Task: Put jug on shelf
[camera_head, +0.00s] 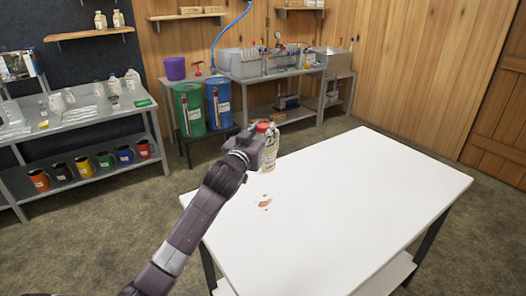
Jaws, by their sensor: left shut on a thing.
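A pale jug (270,157) with a red cap and a printed label is at the far left edge of the white table. My left gripper (259,145) is shut on it from the left and hides part of it. The jug looks upright; I cannot tell whether its base touches the tabletop. On the left, a grey metal shelf unit (85,122) holds bottles above and coloured mugs below. Wooden wall shelves (95,34) hang on the dark wall and another (186,16) on the wood wall. My right gripper is not in view.
The white table (350,190) is mostly clear, with a small brown mark (265,203) near its left side. Green (189,110) and blue (219,103) drums stand behind, beside a metal sink bench (275,65). Open floor lies between the table and the shelf unit.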

